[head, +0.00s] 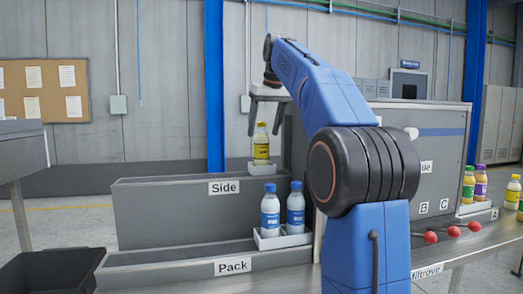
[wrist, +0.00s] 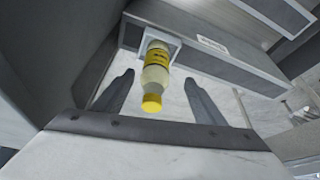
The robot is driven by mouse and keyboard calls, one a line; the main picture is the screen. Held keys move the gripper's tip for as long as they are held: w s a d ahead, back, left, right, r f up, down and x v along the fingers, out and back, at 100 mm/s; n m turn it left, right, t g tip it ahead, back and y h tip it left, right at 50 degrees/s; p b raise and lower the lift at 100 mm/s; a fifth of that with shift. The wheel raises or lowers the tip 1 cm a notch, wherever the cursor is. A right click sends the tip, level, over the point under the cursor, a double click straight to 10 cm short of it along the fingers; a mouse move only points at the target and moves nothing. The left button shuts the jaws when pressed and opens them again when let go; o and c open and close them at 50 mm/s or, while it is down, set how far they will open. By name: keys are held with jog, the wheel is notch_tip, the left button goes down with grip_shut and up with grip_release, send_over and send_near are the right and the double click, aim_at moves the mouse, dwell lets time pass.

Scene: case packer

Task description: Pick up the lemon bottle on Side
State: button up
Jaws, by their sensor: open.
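The lemon bottle (head: 261,146) has a yellow cap and yellow label. It stands upright in a small white holder (head: 262,167) on the upper ledge marked Side (head: 150,200). My gripper (head: 265,122) is above the bottle in the head view, pointing down, with its jaws open. In the wrist view the bottle (wrist: 155,75) shows between the two spread fingers of my gripper (wrist: 158,85), touching neither as far as I can see. The bottle's cap points toward the wrist camera.
Two blue-capped bottles (head: 270,212) stand in a white tray (head: 283,240) on the lower ledge marked Pack (head: 170,275). Several coloured bottles (head: 480,184) stand at the right, near red balls (head: 453,231) on the counter. A dark bin (head: 55,272) is at lower left.

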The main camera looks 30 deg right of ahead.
aim_at(263, 135)
jog(key=x, duration=0.3)
jog(key=shift+w+f, duration=0.1)
jog(key=shift+f, duration=0.2)
jog(key=shift+d+x, duration=0.2)
jog(key=shift+x, duration=1.1)
jog(key=shift+d+x, duration=0.2)
jog(key=shift+x, duration=1.1)
jog(key=shift+w, duration=0.1)
jog(key=c, duration=1.4)
